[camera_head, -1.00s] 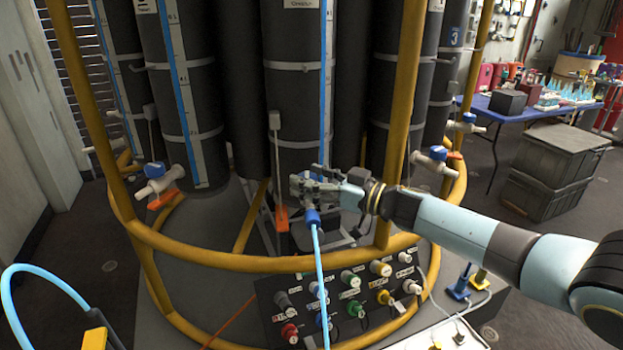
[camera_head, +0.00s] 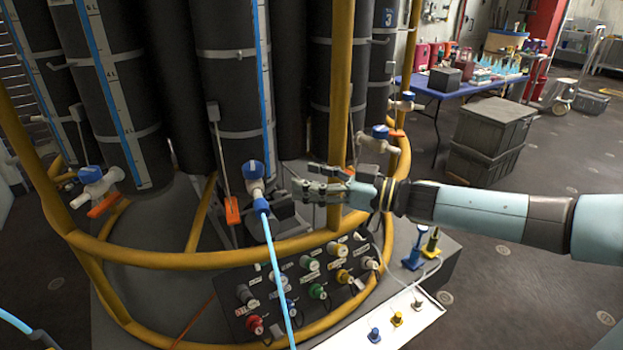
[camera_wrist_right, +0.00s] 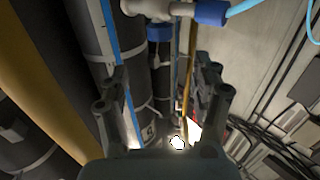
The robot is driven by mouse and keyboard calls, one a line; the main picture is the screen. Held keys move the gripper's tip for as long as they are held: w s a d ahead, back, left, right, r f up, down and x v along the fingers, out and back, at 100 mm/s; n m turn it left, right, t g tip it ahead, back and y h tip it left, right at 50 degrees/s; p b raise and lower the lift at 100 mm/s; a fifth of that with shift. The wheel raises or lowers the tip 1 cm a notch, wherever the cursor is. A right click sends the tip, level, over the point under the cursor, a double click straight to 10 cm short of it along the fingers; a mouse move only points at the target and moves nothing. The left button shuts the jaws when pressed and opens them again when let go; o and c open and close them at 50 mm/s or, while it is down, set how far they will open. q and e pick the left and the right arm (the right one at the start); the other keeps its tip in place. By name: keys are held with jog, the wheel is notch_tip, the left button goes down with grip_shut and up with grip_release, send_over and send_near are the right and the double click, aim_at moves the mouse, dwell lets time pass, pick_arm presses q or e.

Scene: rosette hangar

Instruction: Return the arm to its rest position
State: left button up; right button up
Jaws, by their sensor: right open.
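My right gripper (camera_head: 308,190) reaches in from the right at the front of the yellow-railed rack. Its jaws are open and empty, just right of a white valve (camera_head: 254,186) with a blue hose connector and a light blue hose (camera_head: 273,245). In the right wrist view, the two fingers of my gripper (camera_wrist_right: 163,85) stand apart with dark cylinders behind them. A white valve with a blue connector (camera_wrist_right: 210,12) shows at the top, beyond the fingers. My left gripper is out of view.
A yellow rail (camera_head: 190,260) curves below the gripper, and a yellow post (camera_head: 341,85) stands close behind it. A panel of coloured connectors (camera_head: 290,290) sits below. Grey crates (camera_head: 490,135) and a blue table (camera_head: 455,90) stand right, with open floor around them.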

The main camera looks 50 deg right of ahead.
dwell(0.4)
jog(key=s+a+f+m+g+h+b, duration=0.15)
jog(key=s+f+b, duration=0.3)
jog(key=f, duration=0.95)
jog(key=s+f+m+g+h+b, duration=0.25)
jog(key=s+f+b, duration=0.2)
jog(key=f, duration=0.85)
jog(key=s+a+f+m+g+h+b, duration=0.1)
jog(key=s+f+m+h+b, duration=0.3)
jog(key=f, duration=1)
jog(key=s+a+f+n+g+b, duration=0.1)
jog(key=s+a+f+g+b, duration=0.3)
jog(key=s+f, duration=1.05)
jog(key=s+a+f+n+g, duration=0.1)
jog(key=s+a+f+g, duration=0.1)
jog(key=s, duration=0.6)
jog(key=s+a+f+n+g, duration=0.1)
jog(key=s+f+g, duration=0.2)
jog(key=s, duration=0.5)
jog(key=shift+a+n+g, duration=0.4)
jog(key=shift+g, duration=0.5)
